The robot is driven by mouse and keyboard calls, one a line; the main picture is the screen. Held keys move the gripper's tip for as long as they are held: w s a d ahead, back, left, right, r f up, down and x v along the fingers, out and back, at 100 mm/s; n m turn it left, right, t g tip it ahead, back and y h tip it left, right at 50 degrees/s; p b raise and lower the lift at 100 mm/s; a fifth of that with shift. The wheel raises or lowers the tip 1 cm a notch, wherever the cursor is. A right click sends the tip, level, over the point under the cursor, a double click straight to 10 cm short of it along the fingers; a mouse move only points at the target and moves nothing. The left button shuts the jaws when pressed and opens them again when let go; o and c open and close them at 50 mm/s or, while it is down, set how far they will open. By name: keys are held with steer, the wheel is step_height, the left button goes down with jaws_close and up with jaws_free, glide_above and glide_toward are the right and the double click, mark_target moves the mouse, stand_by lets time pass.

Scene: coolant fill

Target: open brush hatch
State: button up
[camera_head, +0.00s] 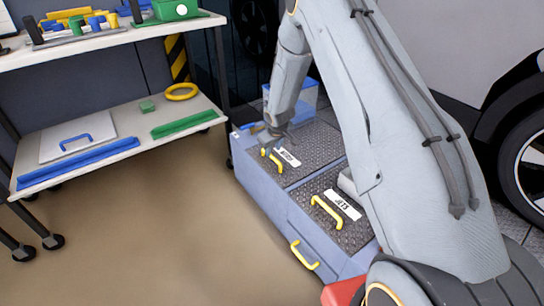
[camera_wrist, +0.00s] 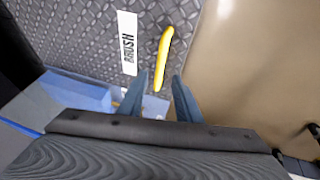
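The brush hatch (camera_head: 313,143) is a dark diamond-plate lid lying flat and shut on the grey-blue box. It bears a white BRUSH label (camera_wrist: 127,43) and a yellow bar handle (camera_head: 271,161). In the wrist view the yellow handle (camera_wrist: 164,55) stands just beyond and between the two blue-grey fingers. My gripper (camera_wrist: 161,82) is open and empty, its tips close to the handle's near end. In the head view my gripper (camera_head: 270,141) is just above the hatch by the handle, partly hidden by my wrist. Whether a finger touches the handle I cannot tell.
A second lid marked JETS (camera_head: 350,232), with its own yellow handle (camera_head: 326,212), lies beside it. A yellow front handle (camera_head: 304,256) sits on the box side. A blue translucent bin (camera_head: 305,98) stands behind. A shelf cart (camera_head: 95,125) is at left; floor between is clear.

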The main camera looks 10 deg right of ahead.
mark_target(272, 156)
steer(key=x, duration=0.5)
steer(key=shift+f+b, duration=0.1)
steer(key=shift+b, duration=0.3)
jaws_close()
